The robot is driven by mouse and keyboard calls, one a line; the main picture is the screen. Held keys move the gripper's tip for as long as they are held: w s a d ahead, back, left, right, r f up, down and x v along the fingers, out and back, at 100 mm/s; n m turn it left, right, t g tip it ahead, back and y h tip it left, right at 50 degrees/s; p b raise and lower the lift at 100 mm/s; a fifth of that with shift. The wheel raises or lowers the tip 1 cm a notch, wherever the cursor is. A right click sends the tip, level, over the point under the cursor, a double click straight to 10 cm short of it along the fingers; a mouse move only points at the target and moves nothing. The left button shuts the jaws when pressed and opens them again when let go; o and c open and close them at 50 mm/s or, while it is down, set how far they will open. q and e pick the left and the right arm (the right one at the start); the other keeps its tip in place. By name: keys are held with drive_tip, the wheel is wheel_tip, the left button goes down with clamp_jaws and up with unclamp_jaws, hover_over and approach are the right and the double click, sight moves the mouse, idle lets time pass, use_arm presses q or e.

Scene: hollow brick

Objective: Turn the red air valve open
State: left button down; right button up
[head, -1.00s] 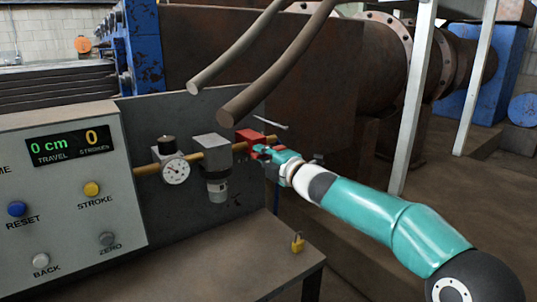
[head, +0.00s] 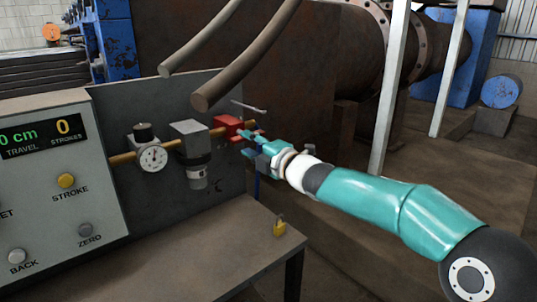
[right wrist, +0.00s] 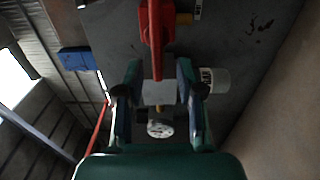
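The red air valve (head: 228,125) sits at the right end of a brass pipe on a dark upright panel. My right gripper (head: 247,143) is just to its right, with its teal fingers spread apart. In the right wrist view the valve's red part (right wrist: 155,40) reaches down between the two open fingers (right wrist: 159,85). I see no clear grip on it, and I cannot tell whether a finger touches it. My left gripper is not in view.
A gauge (head: 153,158) and a filter unit (head: 194,152) sit left of the valve. A control box (head: 60,215) stands further left. A yellow padlock (head: 279,228) is on the bench (head: 190,255).

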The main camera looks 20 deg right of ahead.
drive_tip(key=v, duration=0.7)
drive_tip(key=shift+s, duration=0.3)
drive_tip(key=shift+d, duration=0.15)
